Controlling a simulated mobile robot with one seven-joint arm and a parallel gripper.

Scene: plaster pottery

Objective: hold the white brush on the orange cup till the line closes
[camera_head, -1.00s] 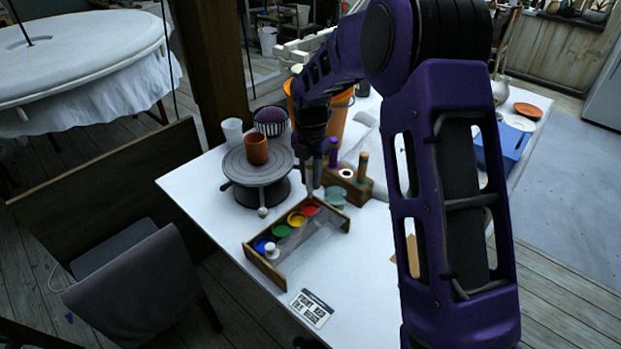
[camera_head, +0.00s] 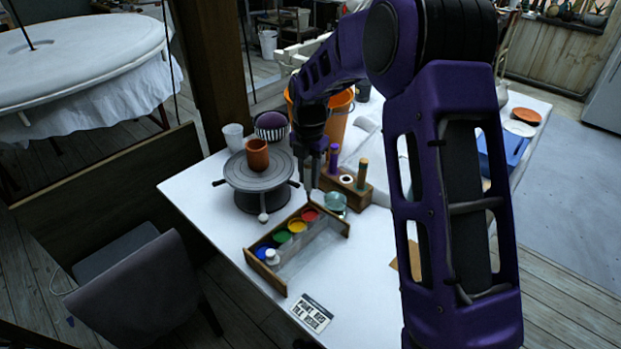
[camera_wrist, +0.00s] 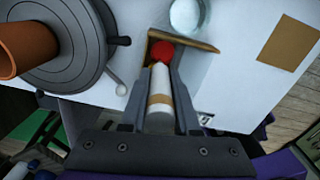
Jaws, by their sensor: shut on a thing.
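The orange cup (camera_head: 257,155) stands upright on the grey turntable (camera_head: 250,180), and its side looks plain. It shows at the left edge of the wrist view (camera_wrist: 25,48), lying apart from my gripper. My gripper (camera_wrist: 161,80) is shut on the white brush (camera_wrist: 160,100), a pale handle with a tan band. In the head view my gripper (camera_head: 321,165) holds the brush pointing down over the paint tray, at its red end. Red paint (camera_head: 310,215) shows at the brush's lower end. I cannot tell whether the bristles touch the paint.
The wooden tray (camera_head: 335,226) also holds yellow, green and blue pots. A wooden block (camera_head: 350,189) with upright handles and a glass jar (camera_head: 334,203) stand close on the right. A printed card (camera_head: 312,312) lies at the front. A turntable knob (camera_wrist: 116,89) juts towards the tray.

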